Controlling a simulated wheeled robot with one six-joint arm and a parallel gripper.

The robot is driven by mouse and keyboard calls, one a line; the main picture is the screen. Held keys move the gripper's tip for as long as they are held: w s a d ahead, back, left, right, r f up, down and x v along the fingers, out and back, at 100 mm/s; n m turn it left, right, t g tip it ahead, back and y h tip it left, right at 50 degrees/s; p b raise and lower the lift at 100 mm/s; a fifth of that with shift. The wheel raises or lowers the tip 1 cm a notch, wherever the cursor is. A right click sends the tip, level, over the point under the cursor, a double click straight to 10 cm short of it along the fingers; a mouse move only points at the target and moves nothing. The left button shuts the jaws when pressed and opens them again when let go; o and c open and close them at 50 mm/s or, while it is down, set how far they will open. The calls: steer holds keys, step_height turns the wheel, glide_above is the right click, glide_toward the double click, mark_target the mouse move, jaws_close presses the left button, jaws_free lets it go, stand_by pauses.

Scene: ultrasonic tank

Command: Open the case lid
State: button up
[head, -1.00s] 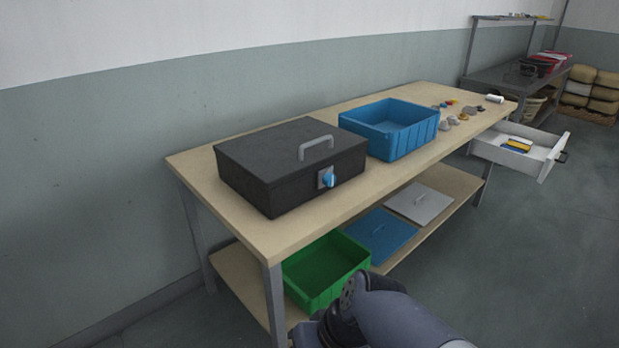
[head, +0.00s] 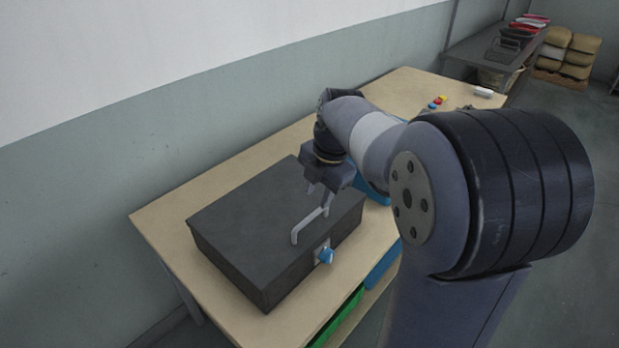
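The black case (head: 240,225) sits on the wooden table with its lid shut. A grey handle (head: 308,227) stands on the lid near its front edge. A blue knob (head: 327,256) on a small grey plate is on the front face, below the handle. My gripper (head: 318,198) points down over the lid at the far end of the handle, with its two fingers apart. The fingers look empty, but I cannot tell whether one touches the handle.
The wooden table (head: 160,218) is bare left of the case. A blue bin (head: 378,190) behind the case is mostly hidden by my arm. Small coloured items (head: 437,102) lie at the table's far end. A green bin (head: 345,318) shows below.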

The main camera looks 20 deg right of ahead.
mark_target(311, 217)
steer(key=shift+n, duration=0.5)
steer(key=x, duration=0.3)
steer(key=w+x, duration=0.1)
steer(key=x, duration=0.2)
steer(key=p+x, duration=0.1)
steer(key=x, duration=0.3)
steer(key=shift+w+d+r, duration=0.1)
steer(key=shift+w+d, duration=0.25)
steer(key=shift+c, duration=0.3)
jaws_close()
